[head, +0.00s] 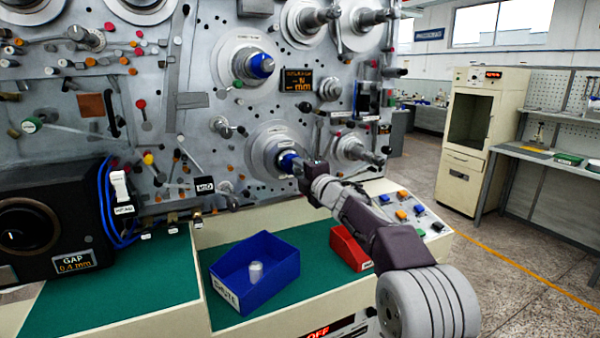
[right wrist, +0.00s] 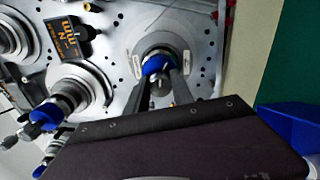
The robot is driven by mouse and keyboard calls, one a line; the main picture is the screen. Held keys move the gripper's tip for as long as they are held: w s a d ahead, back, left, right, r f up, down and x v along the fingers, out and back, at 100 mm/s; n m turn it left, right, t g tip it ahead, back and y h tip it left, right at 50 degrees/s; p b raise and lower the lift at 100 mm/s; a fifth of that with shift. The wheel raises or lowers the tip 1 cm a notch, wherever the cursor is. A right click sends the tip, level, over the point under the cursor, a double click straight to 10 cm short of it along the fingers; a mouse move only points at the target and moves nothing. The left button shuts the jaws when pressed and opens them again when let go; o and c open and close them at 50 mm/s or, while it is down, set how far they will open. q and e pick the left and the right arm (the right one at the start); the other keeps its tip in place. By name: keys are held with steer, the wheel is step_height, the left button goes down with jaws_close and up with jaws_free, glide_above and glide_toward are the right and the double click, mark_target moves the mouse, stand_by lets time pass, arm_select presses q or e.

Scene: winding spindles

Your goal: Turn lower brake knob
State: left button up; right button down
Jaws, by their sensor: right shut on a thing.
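The lower brake knob is blue (head: 287,162) and sits at the centre of the lower large disc (head: 262,150) on the grey machine panel. My right gripper (head: 297,166) is at this knob, its arm reaching in from the lower right. In the right wrist view, the two dark fingers of my right gripper (right wrist: 161,78) are on either side of the blue knob (right wrist: 158,64), shut on it. The fingers hide part of the knob. A similar upper blue knob (head: 262,66) sits on the disc above. My left gripper is in neither view.
A blue bin (head: 233,292) holding a small pale cylinder (head: 256,271) stands on the green bench top below. A red bin (head: 349,249) is beside it. Spindles and levers crowd the panel near my arm, including a spindle (head: 357,150) just right. A black GAP device (head: 50,220) stands left.

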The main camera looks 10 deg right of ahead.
steer(key=shift+f, duration=0.1)
stand_by(0.3)
steer(key=c, duration=1.1)
jaws_free()
steer(key=shift+s, duration=0.1)
steer(key=shift+s, duration=0.2)
steer(key=b+v, duration=0.2)
steer(key=v, duration=0.6)
steer(key=shift+s, duration=0.3)
